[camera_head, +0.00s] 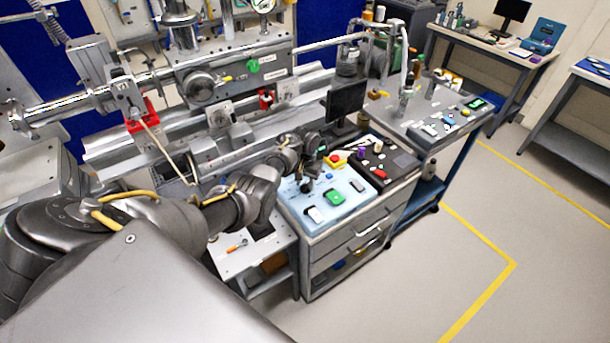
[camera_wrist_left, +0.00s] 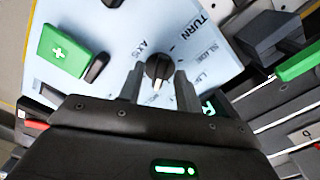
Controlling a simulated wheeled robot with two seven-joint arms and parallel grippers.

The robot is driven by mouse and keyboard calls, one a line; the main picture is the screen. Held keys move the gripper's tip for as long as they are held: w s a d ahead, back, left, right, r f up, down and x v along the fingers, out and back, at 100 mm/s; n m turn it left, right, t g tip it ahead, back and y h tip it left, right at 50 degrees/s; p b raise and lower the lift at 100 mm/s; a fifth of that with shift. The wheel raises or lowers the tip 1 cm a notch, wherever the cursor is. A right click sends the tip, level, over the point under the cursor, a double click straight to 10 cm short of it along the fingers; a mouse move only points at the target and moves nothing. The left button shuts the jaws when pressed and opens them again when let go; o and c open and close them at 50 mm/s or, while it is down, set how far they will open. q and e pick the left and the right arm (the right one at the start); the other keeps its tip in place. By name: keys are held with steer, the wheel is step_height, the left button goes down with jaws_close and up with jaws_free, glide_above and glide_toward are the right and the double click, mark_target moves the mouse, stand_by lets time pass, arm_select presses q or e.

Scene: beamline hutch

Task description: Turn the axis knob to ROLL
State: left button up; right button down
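The axis knob (camera_wrist_left: 158,68) is a small round black knob with a pale pointer mark. It stands on a light blue panel (camera_wrist_left: 200,60), with printed words around it, including TURN and what reads as AXIS. The pointer mark faces my gripper's palm; I cannot read a ROLL label. My left gripper (camera_wrist_left: 160,78) has one finger on each side of the knob, with narrow gaps showing, so it looks open around it. In the head view my left arm reaches the light blue panel (camera_head: 351,206) on the drawer cabinet; the fingertips are hard to make out there. My right gripper is not in view.
A green block with a white cross (camera_wrist_left: 63,50) sits near the knob; the green one also shows in the head view (camera_head: 335,197). A red button (camera_head: 336,158) and a dark panel (camera_head: 402,160) lie behind. A black monitor (camera_head: 346,99) stands at the back. The floor at right is clear.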

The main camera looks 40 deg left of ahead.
mark_target(305, 185)
arm_select(q)
step_height(305, 185, up, 10)
stand_by(0.4)
steer(key=shift+r, duration=0.1)
